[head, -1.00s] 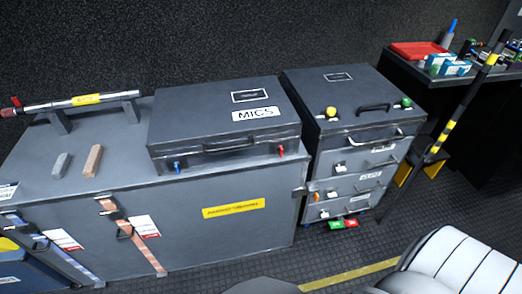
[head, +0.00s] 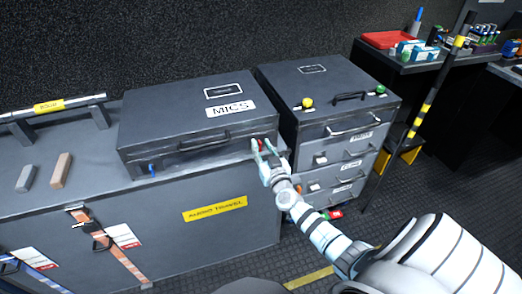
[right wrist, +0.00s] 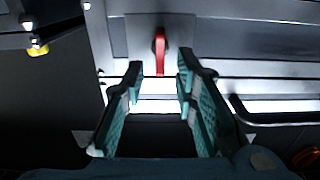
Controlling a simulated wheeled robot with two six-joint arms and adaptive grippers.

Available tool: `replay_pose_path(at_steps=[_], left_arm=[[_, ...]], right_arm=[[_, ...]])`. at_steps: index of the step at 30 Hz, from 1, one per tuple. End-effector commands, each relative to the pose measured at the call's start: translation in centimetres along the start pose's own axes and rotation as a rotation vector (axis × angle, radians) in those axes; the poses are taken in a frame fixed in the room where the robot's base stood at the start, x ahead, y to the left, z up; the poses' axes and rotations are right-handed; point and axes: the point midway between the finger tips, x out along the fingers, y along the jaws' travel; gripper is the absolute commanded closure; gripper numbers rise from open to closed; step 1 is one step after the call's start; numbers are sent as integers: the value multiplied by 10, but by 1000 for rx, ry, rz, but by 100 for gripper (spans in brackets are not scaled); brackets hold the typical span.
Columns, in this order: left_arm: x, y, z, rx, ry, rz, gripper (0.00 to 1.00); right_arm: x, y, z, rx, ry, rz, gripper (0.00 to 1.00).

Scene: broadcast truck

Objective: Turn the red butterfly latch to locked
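The red butterfly latch (right wrist: 160,50) is on the front of the dark MICS case (head: 190,115), near its right end. In the right wrist view it hangs straight, just beyond and between my fingertips. My right gripper (head: 264,148) is open, with its green-padded fingers (right wrist: 157,85) pointing at the latch and apart from each other. In the head view the fingers partly cover the red latch, and I cannot tell whether they touch it. The blue latch (head: 152,169) is at the left end of the case front. My left gripper is not in view.
The case stands on a large grey trunk (head: 150,240) with a yellow label. A drawer cabinet (head: 335,75) with yellow and green knobs stands close to the right. Two small blocks (head: 61,170) lie at the left. A yellow-black pole (head: 424,105) leans further right.

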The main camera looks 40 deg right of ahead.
Motion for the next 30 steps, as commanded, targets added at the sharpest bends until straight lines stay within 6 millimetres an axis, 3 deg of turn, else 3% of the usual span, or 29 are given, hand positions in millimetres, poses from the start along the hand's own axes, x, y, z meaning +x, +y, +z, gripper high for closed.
replay_pose_path(at_steps=[4, 11, 17, 30], left_arm=[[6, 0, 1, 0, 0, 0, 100], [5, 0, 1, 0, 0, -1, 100], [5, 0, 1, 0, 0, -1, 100], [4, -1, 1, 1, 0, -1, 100]], right_arm=[[11, 0, 0, -1, 1, 0, 73], [12, 0, -1, -1, 0, 0, 73], [12, 0, -1, -1, 0, 0, 100], [12, 0, -2, 18, 2, 0, 100]])
